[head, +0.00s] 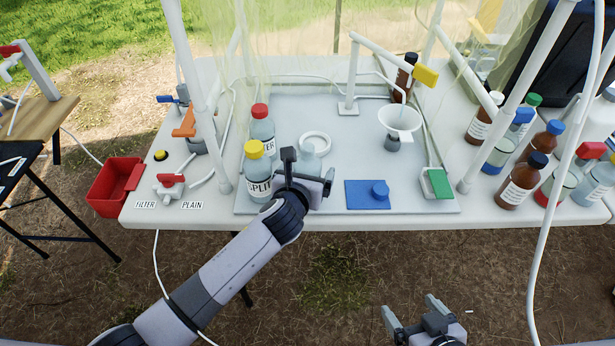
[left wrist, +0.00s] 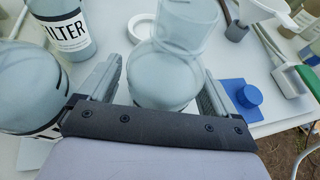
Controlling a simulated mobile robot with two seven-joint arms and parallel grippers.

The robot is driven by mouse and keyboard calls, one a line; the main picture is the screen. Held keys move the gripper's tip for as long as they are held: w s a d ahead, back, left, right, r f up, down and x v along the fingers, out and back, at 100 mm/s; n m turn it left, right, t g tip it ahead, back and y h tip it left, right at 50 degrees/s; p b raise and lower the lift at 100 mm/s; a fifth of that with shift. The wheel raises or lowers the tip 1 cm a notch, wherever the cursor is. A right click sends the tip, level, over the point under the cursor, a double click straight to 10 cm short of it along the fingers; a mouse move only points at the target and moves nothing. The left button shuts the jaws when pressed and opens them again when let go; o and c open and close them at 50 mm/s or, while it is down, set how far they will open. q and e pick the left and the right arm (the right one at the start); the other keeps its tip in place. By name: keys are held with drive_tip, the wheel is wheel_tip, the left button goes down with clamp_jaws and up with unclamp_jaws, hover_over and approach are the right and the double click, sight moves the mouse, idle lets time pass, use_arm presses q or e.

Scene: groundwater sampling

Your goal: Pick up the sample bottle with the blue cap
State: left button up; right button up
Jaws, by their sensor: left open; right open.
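My left gripper (head: 309,166) is open at the front of the grey tray. Its fingers stand on either side of a clear, pale bottle (head: 309,153), which shows between them in the left wrist view (left wrist: 160,80). I see no cap on this bottle; its lower part is hidden in the head view. I cannot tell whether the fingers touch it. A blue cap-like knob (head: 380,190) sits on a blue pad (head: 360,198) to its right. Blue-capped bottles stand at the table's right, including a brown one (head: 520,185). My right gripper (head: 414,312) is open and empty, in front of the table.
A yellow-capped SPLIT bottle (head: 257,176) and a red-capped FILTER bottle (head: 263,132) stand close left of my left gripper. A white ring (head: 316,140) lies behind it. A white funnel (head: 399,119) and frame posts (head: 190,75) rise over the table.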

use_arm(q)
drive_tip(key=shift+w, duration=0.1)
drive_tip(key=c, duration=1)
drive_tip(key=shift+c, duration=0.2)
